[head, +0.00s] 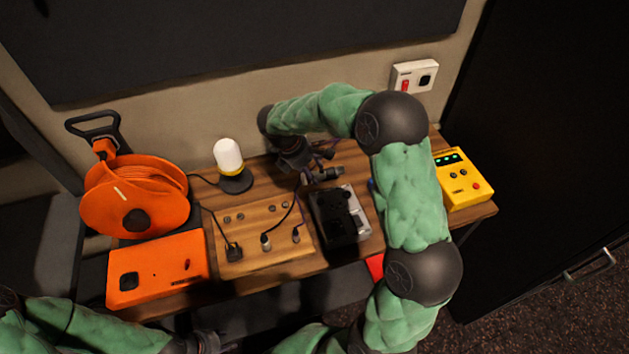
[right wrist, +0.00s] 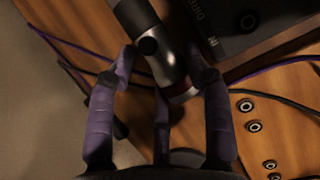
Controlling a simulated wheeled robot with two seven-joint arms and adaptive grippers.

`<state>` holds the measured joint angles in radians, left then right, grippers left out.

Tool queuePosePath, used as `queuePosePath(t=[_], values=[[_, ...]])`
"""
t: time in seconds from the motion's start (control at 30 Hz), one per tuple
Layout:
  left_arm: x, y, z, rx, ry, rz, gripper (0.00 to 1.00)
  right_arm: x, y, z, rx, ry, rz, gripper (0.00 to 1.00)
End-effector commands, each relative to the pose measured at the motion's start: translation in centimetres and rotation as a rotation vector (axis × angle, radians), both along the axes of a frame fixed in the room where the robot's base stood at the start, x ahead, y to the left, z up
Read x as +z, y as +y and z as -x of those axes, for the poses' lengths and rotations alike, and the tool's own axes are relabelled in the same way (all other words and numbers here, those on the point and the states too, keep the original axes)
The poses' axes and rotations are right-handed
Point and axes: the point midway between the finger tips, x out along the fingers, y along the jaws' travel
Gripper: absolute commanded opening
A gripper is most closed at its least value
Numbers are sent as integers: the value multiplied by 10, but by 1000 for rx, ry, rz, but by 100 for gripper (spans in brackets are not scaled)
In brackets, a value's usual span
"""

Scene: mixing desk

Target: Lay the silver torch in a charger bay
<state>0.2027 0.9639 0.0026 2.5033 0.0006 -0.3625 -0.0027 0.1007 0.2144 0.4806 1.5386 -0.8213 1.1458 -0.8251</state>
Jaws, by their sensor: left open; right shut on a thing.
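My right gripper (head: 312,172) is over the back middle of the desk, at the end of the green arm. In the right wrist view its purple fingers (right wrist: 160,85) are shut on the silver torch (right wrist: 165,50), a grey cylinder with a dark button, held tilted. The torch also shows small in the head view (head: 329,174), just behind a black and silver box (head: 358,228). This box has dark parts on top; I cannot tell whether they are charger bays. My left gripper (head: 207,343) is open at the bottom edge, in front of the desk, partly cut off.
A wooden socket panel (head: 265,225) with plugs and cables stands left of the black box. An orange cable reel (head: 135,200), orange case (head: 158,270) and white lamp (head: 229,157) are further left. A yellow unit (head: 462,180) stands at the right. Loose cables lie near the torch.

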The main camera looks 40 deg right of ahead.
Motion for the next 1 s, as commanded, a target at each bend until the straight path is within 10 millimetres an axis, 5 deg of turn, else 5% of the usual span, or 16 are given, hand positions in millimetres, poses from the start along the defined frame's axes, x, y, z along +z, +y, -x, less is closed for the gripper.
queuePosePath(t=[0.5, 0.87, 0.9, 1.0], values=[[-21, 0, 0, 0, 0, 0, 43, -47, -13, -1, 0, -1, 0, 12], [-20, 0, 0, 0, 0, 0, 43, -48, -13, -1, -1, -2, 0, 12], [-20, 0, 0, 0, 0, 0, 43, -49, -13, -1, -1, -1, -1, 53], [-20, 0, 0, 0, 0, 0, 43, -48, -13, -1, -1, -1, -1, 60]])
